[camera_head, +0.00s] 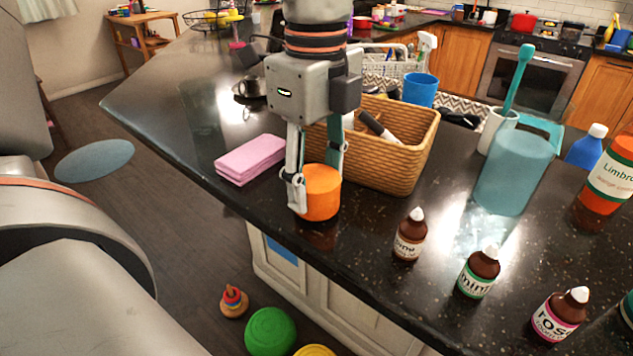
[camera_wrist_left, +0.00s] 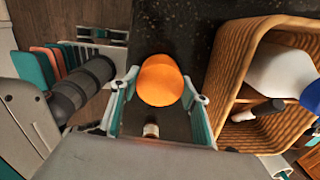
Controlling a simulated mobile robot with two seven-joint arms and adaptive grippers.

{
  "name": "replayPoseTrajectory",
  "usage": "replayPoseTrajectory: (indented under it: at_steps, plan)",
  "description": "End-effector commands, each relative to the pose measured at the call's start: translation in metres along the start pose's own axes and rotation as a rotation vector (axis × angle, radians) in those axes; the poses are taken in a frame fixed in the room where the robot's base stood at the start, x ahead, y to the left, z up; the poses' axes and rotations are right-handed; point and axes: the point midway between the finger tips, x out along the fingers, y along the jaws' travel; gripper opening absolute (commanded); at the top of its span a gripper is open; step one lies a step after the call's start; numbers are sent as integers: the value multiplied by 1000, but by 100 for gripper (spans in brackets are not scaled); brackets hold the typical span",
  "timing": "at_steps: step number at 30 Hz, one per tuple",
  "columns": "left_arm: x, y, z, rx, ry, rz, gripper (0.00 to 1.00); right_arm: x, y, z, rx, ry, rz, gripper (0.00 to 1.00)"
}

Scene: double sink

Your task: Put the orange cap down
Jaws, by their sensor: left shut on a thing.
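The orange cap (camera_head: 320,193) is a short orange cylinder near the front edge of the dark counter, in front of the wicker basket. My left gripper (camera_head: 316,178) points down from above and is shut on it, one finger on each side. In the left wrist view the cap (camera_wrist_left: 160,80) sits between the two fingertips (camera_wrist_left: 160,92) over the dark counter. A dark reflection shows just under the cap; I cannot tell whether its base touches the counter. My right gripper is not in view.
The wicker basket (camera_head: 400,160) stands close behind the cap. Pink folded cloths (camera_head: 250,159) lie to the left. Several small brown bottles, including one (camera_head: 410,236) nearby, stand to the right along the front edge. A teal canister (camera_head: 513,175) stands farther right. Bare counter (camera_head: 365,215) lies right of the cap.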

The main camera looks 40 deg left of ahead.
Motion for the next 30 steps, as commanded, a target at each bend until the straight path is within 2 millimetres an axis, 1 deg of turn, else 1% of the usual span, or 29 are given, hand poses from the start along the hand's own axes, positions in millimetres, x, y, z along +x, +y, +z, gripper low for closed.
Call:
replayPoseTrajectory:
  at_steps: [1, 3, 11, 15, 16, 18, 30]
  plan:
    - [6, 1, 0, 2, 1, 3, 35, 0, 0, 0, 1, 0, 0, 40]
    - [9, 0, 0, 1, 1, 0, 35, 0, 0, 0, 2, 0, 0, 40]
    - [9, 0, 0, 1, 1, -1, 35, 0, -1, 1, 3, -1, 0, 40]
    - [14, 0, 0, 0, 0, 0, 35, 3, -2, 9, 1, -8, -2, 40]
    - [14, 0, 0, 0, 0, 0, 48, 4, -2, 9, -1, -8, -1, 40]
    - [12, 0, 0, 1, 0, -1, 62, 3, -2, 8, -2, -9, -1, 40]
    - [10, 0, 0, 1, 0, -1, 62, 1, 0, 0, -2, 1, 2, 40]
